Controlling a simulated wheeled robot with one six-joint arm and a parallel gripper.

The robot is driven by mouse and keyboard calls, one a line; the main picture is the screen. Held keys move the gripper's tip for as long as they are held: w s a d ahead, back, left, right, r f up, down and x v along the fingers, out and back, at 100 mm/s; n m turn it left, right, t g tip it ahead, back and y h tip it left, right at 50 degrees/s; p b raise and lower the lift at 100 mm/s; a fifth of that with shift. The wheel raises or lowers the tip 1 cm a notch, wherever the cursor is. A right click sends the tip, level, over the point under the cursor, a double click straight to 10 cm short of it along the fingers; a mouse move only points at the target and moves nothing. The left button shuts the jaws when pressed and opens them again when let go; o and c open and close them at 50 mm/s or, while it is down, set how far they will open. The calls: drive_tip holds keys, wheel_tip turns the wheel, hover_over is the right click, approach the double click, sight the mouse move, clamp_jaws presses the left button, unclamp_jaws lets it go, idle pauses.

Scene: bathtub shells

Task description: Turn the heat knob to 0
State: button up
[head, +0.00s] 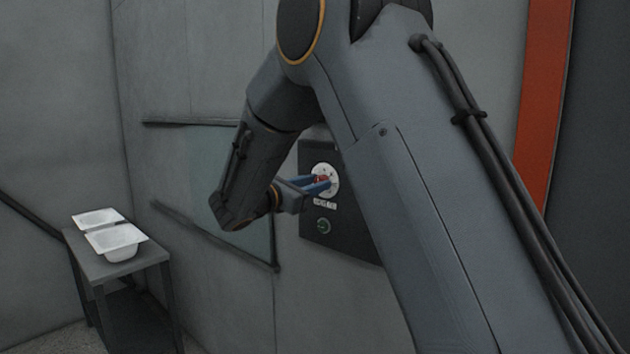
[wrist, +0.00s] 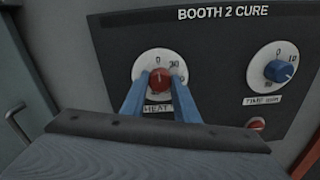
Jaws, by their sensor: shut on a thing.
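The red heat knob (wrist: 159,80) sits on a white round dial on a dark panel, with a label reading HEAT below it, partly hidden by my gripper. My gripper (wrist: 156,88) has its two blue fingers on either side of the red knob, shut on it. The knob's pointer is too small to read.
The dark panel (wrist: 215,45) reads BOOTH 2 CURE. A blue knob (wrist: 279,71) with its own dial is on the right, with a red button (wrist: 256,124) below it. A small table (head: 115,266) with white shells (head: 117,240) stands at left.

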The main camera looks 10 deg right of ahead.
drive_tip(key=shift+f, duration=0.1)
idle(0.4)
drive_tip(key=o, duration=1.1)
drive_tip(key=shift+c, duration=0.2)
drive_tip(key=b+v, duration=0.2)
drive_tip(key=v, duration=0.6)
